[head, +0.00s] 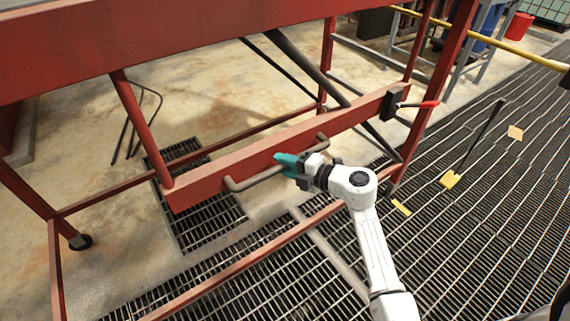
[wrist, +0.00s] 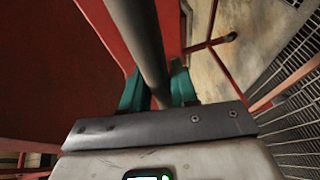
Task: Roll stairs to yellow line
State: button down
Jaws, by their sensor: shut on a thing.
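The red stairs frame (head: 225,185) fills much of the head view, with a grey bar handle (head: 250,180) on its low red beam. My gripper (head: 287,162) has its teal fingers shut on this handle. In the wrist view the grey handle (wrist: 140,40) runs between the teal fingers (wrist: 158,92). A caster wheel (head: 80,242) stands on the floor at the left leg. A red-handled lever (head: 416,104) sits on the beam's right end. A yellow piece (head: 450,180) and a smaller yellow strip (head: 401,207) lie on the grating; I cannot tell whether either is the yellow line.
Dark floor grating (head: 480,230) spreads on the right, largely clear. A yellow rail (head: 485,42) crosses the upper right, with a red bucket (head: 518,26) behind it. A thin dark rod (head: 480,135) rises from the yellow piece. Stained concrete (head: 190,100) lies under the stairs.

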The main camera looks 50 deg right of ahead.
aim_at(280, 171)
jog(key=shift+w+a+r+p, duration=0.1)
jog(key=shift+w+a+p, duration=0.1)
jog(key=shift+a+p, duration=0.65)
jog(key=shift+w+a+f, duration=0.1)
jog(key=shift+w+a, duration=0.05)
jog(key=shift+a, duration=0.3)
jog(key=shift+w+a+f, duration=0.1)
jog(key=shift+a, duration=0.35)
jog(key=c, duration=1.3)
grip_release()
jog(key=shift+a, duration=0.1)
jog(key=o, duration=0.3)
jog(key=shift+d, duration=0.2)
jog(key=shift+o, duration=0.2)
jog(key=shift+d, duration=0.1)
jog(key=shift+s+d+r, duration=0.1)
jog(key=shift+s, duration=0.15)
jog(key=v, duration=1)
jog(key=shift+s, duration=0.15)
